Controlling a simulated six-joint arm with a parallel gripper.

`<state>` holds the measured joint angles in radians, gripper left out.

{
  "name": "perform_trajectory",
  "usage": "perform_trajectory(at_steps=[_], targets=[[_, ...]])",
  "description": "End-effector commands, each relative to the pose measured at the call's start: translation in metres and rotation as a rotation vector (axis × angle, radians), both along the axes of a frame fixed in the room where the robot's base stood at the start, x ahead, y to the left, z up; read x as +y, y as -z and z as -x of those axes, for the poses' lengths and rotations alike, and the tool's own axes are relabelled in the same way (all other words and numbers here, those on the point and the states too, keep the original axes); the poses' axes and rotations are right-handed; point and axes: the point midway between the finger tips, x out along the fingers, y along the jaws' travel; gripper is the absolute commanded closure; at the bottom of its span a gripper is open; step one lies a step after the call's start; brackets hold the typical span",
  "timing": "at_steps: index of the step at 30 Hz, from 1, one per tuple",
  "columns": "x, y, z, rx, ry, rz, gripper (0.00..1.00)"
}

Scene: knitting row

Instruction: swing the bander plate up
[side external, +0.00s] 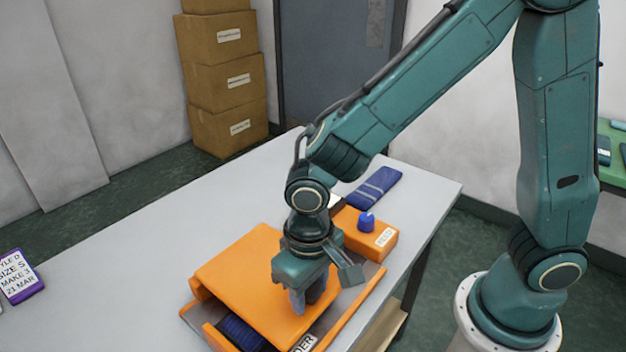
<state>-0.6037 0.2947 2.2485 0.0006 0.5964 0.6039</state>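The orange bander plate (238,272) lies nearly flat over the bander's grey base (352,312) at the front of the table. A label ending in "DER" (303,344) sits at the near edge, partly cut off by the frame. A dark blue item (243,332) shows under the plate's near edge. My gripper (308,302) points down at the right part of the plate, its fingertips at or just above the surface. The fingers look close together, one partly behind the other, so the gap and any contact are unclear.
An orange box with a blue knob (367,221) stands just behind my gripper. A folded blue striped textile (375,187) lies at the table's back right. A purple-edged card (19,277) is at far left. The grey table (130,262) between is clear. Cardboard boxes (228,82) are stacked behind.

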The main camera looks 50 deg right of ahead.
Motion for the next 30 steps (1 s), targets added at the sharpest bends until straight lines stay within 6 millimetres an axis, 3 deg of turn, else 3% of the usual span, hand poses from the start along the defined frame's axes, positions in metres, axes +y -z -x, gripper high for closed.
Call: perform_trajectory(at_steps=[3,11,30], targets=[[0.000,0.001,0.001,0.002,-0.001,0.001,0.82],[0.000,-0.001,0.000,0.012,0.000,0.001,0.82],[0.000,-0.029,-0.008,0.135,0.000,0.000,0.82]])
